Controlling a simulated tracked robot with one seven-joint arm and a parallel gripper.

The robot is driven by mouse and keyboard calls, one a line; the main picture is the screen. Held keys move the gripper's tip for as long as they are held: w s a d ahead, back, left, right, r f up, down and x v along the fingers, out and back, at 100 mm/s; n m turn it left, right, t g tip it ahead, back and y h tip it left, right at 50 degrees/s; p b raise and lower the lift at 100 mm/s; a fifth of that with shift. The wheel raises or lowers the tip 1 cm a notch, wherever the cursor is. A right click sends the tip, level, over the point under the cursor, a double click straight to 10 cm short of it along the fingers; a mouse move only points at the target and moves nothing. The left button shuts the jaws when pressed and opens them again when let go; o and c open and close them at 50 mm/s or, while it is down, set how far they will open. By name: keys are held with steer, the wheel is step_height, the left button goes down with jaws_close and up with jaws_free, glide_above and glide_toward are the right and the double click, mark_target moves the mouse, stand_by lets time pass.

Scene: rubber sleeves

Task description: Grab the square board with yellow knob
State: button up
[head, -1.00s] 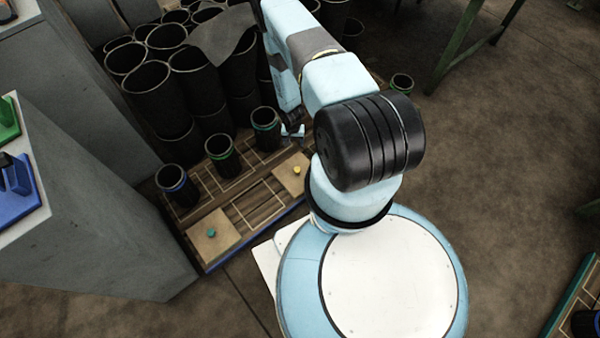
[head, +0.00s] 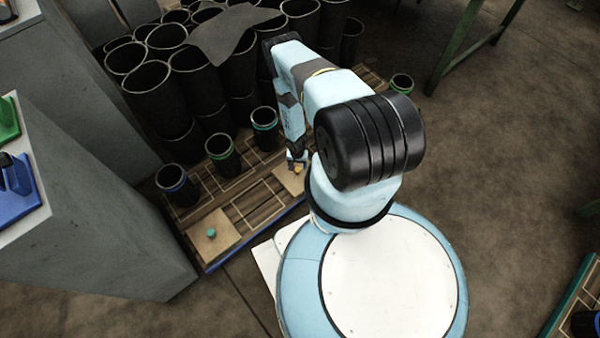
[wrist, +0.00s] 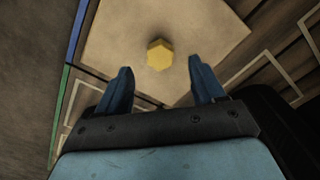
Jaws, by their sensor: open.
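The square board (head: 286,182) is light tan with a yellow knob (head: 298,169). It lies on the wooden rack near its front edge in the head view, partly hidden by my arm. In the wrist view the board (wrist: 205,30) fills the top middle, and the yellow knob (wrist: 160,55) stands out from its face. My gripper (head: 297,160) is at the knob in the head view. In the wrist view my gripper (wrist: 162,80) is open, with one blue finger on each side and the knob a little beyond the tips, between their lines. Nothing is held.
A similar board with a teal knob (head: 211,233) lies left on the wooden rack (head: 255,205). Black sleeves with blue (head: 172,178), green (head: 221,148) and teal (head: 264,119) bands stand behind. Several tall black tubes (head: 200,72) crowd the back. A grey block (head: 95,215) stands left.

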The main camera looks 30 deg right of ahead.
mark_target(297, 168)
steer(key=shift+w+f, duration=0.15)
steer(key=shift+f, duration=2.65)
jaws_close()
